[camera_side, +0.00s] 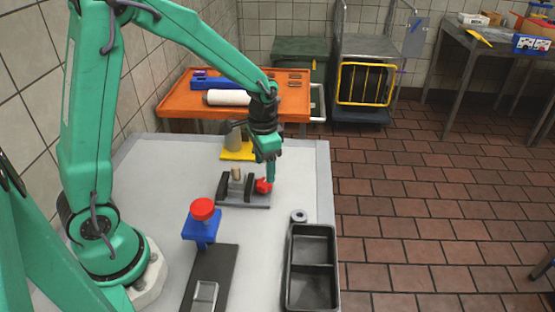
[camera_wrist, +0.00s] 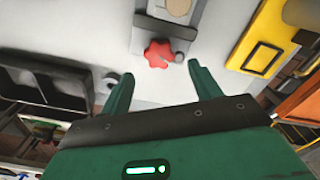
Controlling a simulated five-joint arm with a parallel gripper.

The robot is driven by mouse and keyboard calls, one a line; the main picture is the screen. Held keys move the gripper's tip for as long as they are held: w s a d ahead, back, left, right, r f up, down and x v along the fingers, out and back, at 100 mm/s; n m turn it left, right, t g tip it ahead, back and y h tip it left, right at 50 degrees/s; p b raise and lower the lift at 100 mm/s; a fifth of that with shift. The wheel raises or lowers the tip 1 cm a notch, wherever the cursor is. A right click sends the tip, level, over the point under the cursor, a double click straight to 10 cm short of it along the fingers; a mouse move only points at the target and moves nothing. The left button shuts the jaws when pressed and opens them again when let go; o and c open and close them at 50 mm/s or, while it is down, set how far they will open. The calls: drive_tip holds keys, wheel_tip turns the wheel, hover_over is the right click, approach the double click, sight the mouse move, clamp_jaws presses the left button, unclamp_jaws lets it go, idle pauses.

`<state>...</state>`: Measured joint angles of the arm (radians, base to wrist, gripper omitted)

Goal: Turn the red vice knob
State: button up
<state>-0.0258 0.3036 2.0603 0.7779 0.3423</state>
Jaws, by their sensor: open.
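The red vice knob (camera_side: 263,186) sits at the right side of the dark grey vice (camera_side: 236,188) on the table. In the wrist view the lobed red knob (camera_wrist: 159,54) lies ahead of my gripper, roughly centred between the two finger lines. My gripper (camera_side: 270,178) points down beside the knob in the side view. Its two green fingers (camera_wrist: 160,82) are apart and empty, with the knob just beyond their tips. The vice's grey body (camera_wrist: 168,20) shows at the top of the wrist view, with a round tan piece on it. I cannot tell whether a finger touches the knob.
A blue stand with a red top (camera_side: 203,215) stands at the front. A black two-compartment tray (camera_side: 312,265) and a small grey ring (camera_side: 298,215) lie at the right edge. A yellow base (camera_side: 238,153) is behind the vice. The table (camera_side: 150,190) is clear left of it.

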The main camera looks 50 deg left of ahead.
sight(263, 183)
wheel_tip(263, 183, up, 4)
drive_tip(key=shift+s+f, duration=0.15)
drive_tip(key=shift+f, duration=0.05)
drive_tip(key=s+d+r+n+t, duration=0.1)
drive_tip(key=s+r+n+t, duration=0.2)
drive_tip(key=s+r, duration=1)
drive_tip(key=shift+s+n+t, duration=0.3)
drive_tip(key=shift+s+t, duration=1)
drive_tip(key=shift+s, duration=0.25)
idle(0.3)
idle(0.5)
